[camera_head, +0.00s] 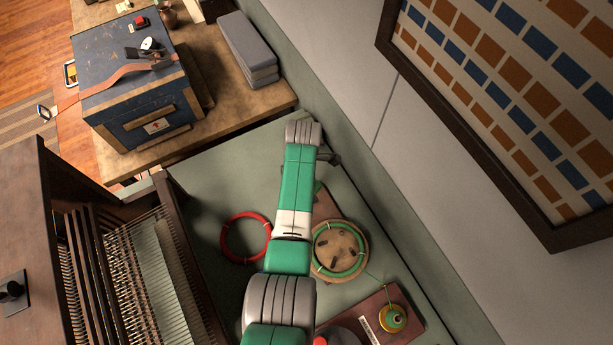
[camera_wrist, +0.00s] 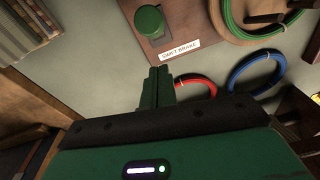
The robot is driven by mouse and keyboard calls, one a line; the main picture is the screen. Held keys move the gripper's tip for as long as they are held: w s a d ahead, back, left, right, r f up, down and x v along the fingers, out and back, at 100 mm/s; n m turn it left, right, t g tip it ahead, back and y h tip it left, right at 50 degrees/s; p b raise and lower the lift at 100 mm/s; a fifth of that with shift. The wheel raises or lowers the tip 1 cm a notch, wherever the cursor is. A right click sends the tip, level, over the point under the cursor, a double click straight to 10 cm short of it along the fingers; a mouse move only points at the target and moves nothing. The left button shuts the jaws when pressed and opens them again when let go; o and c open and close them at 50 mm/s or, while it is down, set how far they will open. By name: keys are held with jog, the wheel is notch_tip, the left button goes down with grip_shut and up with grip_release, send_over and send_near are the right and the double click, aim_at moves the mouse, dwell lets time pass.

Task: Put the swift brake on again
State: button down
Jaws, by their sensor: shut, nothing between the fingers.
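The swift brake is a round green knob (camera_wrist: 149,20) on a brown board (camera_wrist: 185,18) with a white label (camera_wrist: 180,49) reading "SWIFT BRAKE". In the head view that board (camera_head: 326,203) is partly hidden by my arm. Beside the knob is the swift, a round wooden disc (camera_head: 341,249) with a green ring (camera_wrist: 262,34) of yarn on it. My gripper (camera_wrist: 160,72) is shut and empty, below the knob in the wrist view and apart from it. My fingertips are hidden in the head view.
A red ring (camera_head: 246,238) and a blue ring (camera_wrist: 257,72) lie on the grey-green top. A loom (camera_head: 130,270) stands at left. A blue chest (camera_head: 130,75) stands on the back bench.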

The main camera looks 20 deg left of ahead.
notch_tip(320, 180, up, 10)
jog(key=w, duration=0.1)
jog(key=shift+w+d+r, duration=0.15)
dwell(0.5)
